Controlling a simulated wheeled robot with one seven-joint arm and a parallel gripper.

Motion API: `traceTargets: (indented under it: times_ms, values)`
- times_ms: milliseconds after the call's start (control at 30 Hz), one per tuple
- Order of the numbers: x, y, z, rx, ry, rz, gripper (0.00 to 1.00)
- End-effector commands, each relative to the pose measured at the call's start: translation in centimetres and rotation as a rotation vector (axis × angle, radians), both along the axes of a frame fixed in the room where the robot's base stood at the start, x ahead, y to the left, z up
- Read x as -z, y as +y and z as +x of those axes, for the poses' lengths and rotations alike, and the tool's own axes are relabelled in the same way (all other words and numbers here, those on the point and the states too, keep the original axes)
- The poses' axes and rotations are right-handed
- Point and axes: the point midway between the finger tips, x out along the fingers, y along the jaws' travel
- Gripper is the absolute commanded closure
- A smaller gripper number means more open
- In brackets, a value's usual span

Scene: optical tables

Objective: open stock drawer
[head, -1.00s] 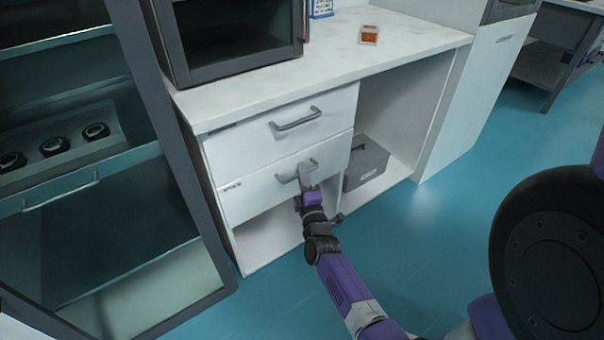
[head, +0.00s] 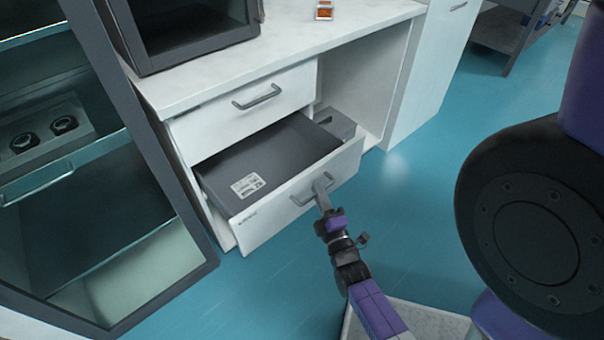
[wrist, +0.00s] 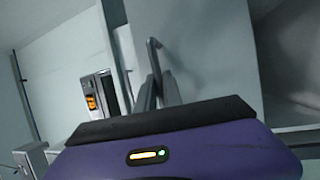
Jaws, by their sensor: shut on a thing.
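The stock drawer (head: 290,208) is the lower of two white drawers under the counter. It is pulled well out, and its dark grey inside shows with a white label on it. My gripper (head: 321,188) is shut on the drawer's grey bar handle (head: 300,198), at the right part of the bar. In the wrist view the gripper fingers (wrist: 158,92) meet at the handle (wrist: 154,55); the exact contact is partly hidden by the gripper body.
The upper drawer (head: 230,118) with its own handle is shut. A grey box (head: 335,124) sits in the open bay behind the drawer's right end. A glass-fronted cabinet (head: 185,270) stands close on the left. Blue floor (head: 420,200) is free at the right.

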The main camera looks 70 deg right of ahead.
Motion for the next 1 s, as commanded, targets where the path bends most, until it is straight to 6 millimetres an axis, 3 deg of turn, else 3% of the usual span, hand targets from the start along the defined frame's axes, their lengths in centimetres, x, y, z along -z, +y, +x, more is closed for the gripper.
traceTargets:
  times_ms: [200,400,933,967,1000]
  values:
    - [0.1,2.3,-3.5,-0.001,0.003,0.004,1.0]
    - [0.1,3.4,-5.3,-0.002,0.003,0.002,1.0]
    - [0.1,3.7,-5.9,-0.002,0.0,0.001,1.0]
    - [0.1,3.7,-5.9,-0.002,0.0,0.001,0.83]
    - [0.1,3.7,-5.9,-0.002,0.001,0.0,0.75]
